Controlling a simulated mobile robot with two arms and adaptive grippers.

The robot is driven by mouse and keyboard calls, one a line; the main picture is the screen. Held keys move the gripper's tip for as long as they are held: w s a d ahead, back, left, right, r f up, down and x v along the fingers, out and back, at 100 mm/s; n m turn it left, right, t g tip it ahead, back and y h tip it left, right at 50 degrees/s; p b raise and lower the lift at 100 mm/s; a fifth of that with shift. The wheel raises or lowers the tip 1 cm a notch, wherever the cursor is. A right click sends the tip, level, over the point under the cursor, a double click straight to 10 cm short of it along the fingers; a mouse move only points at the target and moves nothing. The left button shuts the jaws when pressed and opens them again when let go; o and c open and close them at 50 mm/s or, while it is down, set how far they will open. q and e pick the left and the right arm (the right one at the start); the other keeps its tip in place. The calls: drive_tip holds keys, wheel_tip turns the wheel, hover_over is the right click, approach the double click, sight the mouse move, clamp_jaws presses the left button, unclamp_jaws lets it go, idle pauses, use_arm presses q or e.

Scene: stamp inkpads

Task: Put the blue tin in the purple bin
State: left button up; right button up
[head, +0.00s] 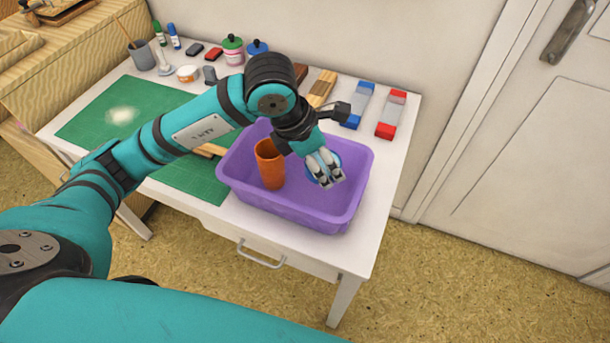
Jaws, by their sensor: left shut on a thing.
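The purple bin (345,215) stands at the front right of the white table. My left gripper (329,183) reaches down into the right part of the bin, fingers pointing down. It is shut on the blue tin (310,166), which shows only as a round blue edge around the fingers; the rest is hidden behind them. I cannot tell whether the tin touches the bin's floor. My right gripper is not in view.
An orange cup (269,166) stands in the left part of the bin, close to my gripper. Jars and small items line the table's back. A green mat (90,118) lies at left.

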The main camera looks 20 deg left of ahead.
use_arm(q)
drive_tip(key=shift+w+f, duration=0.2)
drive_tip(key=shift+f, duration=0.4)
drive_tip(key=shift+w+f, duration=0.15)
drive_tip(key=shift+f, duration=0.45)
hover_over(325, 197)
drive_tip(key=s+a, duration=0.1)
wheel_tip(325, 197, down, 5)
wheel_tip(325, 197, down, 4)
drive_tip(key=shift+r, duration=0.1)
drive_tip(key=shift+f, duration=0.2)
drive_tip(key=o, duration=1.1)
drive_tip(key=shift+o, duration=1.4)
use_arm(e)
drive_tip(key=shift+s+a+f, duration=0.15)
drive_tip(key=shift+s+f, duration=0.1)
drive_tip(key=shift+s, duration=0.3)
use_arm(q)
drive_tip(key=shift+r, duration=0.15)
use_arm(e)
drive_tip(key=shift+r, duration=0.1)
